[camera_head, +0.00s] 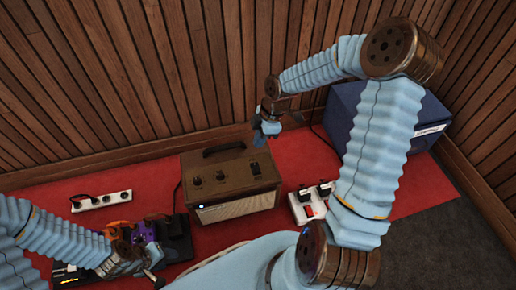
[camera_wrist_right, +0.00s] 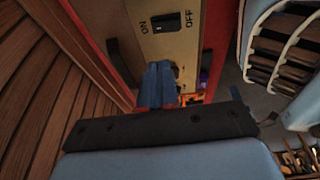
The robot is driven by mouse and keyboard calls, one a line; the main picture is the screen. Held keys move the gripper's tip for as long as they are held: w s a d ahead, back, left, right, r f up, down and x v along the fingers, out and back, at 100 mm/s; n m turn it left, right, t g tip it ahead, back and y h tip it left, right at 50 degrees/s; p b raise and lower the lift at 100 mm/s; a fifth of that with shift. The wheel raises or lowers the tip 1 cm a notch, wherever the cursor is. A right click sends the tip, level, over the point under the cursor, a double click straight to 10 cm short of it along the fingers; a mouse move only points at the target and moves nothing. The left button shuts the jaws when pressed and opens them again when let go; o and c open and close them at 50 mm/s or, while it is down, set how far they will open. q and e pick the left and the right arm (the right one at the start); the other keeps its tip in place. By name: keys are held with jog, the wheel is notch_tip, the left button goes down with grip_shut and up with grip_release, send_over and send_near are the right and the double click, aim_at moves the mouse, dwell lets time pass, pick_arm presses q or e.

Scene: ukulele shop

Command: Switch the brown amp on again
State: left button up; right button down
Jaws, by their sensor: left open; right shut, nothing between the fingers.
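The brown amp (camera_head: 228,187) stands upright on the red carpet, with knobs and a black handle on top. A small pale-blue spot shows at its front left corner. My left gripper (camera_head: 148,264) is open by the pedalboard.
A pedalboard (camera_head: 178,246) with coloured pedals lies front left. A white power strip (camera_head: 100,201) lies at left; another (camera_head: 312,203) with plugs and a red switch lies right of the amp. A dark blue box (camera_head: 345,108) stands back right. Wooden slatted walls close the back.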

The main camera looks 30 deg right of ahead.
jog(key=v, duration=0.4)
jog(key=shift+w, duration=0.2)
jog(key=s+a+f+m+y+p, duration=0.1)
jog(key=s+a+f+m+p, duration=0.2)
jog(key=a+f+m, duration=0.3)
jog(key=s+a+f+m+y+p, duration=0.1)
jog(key=s+a+f+m+p, duration=0.2)
jog(key=a, duration=0.5)
jog(key=s+a+f+m+h, duration=0.1)
jog(key=s+a+f+m, duration=0.2)
jog(key=s+m, duration=0.4)
jog(key=s+f+p, duration=0.1)
jog(key=s, duration=0.1)
jog(key=shift+s+a+f+m, duration=0.15)
jog(key=shift+s+m, duration=0.1)
jog(key=shift+m, duration=0.15)
